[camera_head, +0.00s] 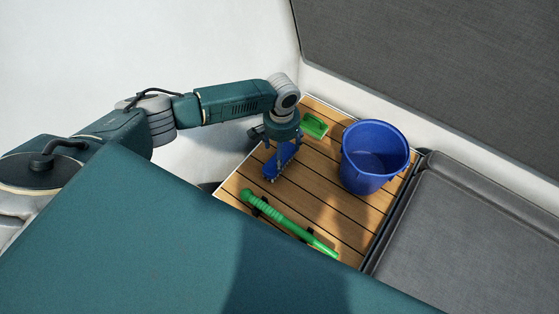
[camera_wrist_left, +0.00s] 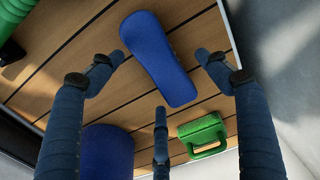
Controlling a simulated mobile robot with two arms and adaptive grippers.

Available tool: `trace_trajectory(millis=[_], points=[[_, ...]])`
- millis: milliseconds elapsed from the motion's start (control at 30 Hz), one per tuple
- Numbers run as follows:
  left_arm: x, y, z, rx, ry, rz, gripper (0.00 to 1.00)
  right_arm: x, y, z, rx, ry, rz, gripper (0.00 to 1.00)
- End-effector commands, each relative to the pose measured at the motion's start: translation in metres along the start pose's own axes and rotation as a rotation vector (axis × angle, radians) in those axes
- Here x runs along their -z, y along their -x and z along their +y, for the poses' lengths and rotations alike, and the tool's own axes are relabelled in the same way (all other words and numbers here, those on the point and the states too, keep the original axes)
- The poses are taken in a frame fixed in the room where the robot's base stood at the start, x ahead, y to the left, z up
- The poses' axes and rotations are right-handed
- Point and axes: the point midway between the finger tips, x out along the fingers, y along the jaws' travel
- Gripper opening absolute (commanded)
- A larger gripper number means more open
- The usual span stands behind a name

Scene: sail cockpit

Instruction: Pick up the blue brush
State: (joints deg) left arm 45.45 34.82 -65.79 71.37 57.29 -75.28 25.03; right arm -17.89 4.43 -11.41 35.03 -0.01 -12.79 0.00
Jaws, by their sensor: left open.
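The blue brush (camera_head: 277,163) lies on the slatted wooden surface, below my left gripper (camera_head: 281,145) in the head view. In the left wrist view the brush (camera_wrist_left: 158,58) shows as a long blue block with rounded ends, between the spread fingers of my left gripper (camera_wrist_left: 160,85). The gripper is open and empty, with fingers on both sides of the brush and one finger lower in the picture. I cannot tell whether any finger touches it. Part of the brush is hidden by the gripper in the head view. My right gripper is not in view.
A blue bucket (camera_head: 366,175) stands right of the brush. A small green object (camera_head: 314,125) lies behind it. A green tube-like tool (camera_head: 285,222) lies in front. A grey cushion (camera_head: 470,235) borders the right side, and a white wall (camera_head: 440,148) rises behind.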

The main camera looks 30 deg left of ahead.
Motion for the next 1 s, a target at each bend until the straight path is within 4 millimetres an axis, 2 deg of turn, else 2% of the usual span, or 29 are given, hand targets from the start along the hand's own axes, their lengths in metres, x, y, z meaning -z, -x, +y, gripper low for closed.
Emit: trace_trajectory(millis=[233, 533, 567, 800, 1000], points=[[-0.004, -0.037, 0.005, 0.001, 0.001, -0.003, 0.76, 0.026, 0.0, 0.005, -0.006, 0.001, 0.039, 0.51], [-0.003, -0.043, 0.005, 0.0, 0.0, -0.001, 0.76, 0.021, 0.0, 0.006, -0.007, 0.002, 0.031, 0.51], [-0.003, -0.043, 0.005, 0.0, 0.0, -0.001, 0.74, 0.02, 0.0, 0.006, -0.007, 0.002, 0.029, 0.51], [-0.003, -0.043, 0.005, 0.0, 0.0, -0.001, 0.26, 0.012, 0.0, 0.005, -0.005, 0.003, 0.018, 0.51], [-0.003, -0.043, 0.005, 0.0, 0.0, 0.0, 0.24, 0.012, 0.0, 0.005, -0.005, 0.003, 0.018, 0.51]])
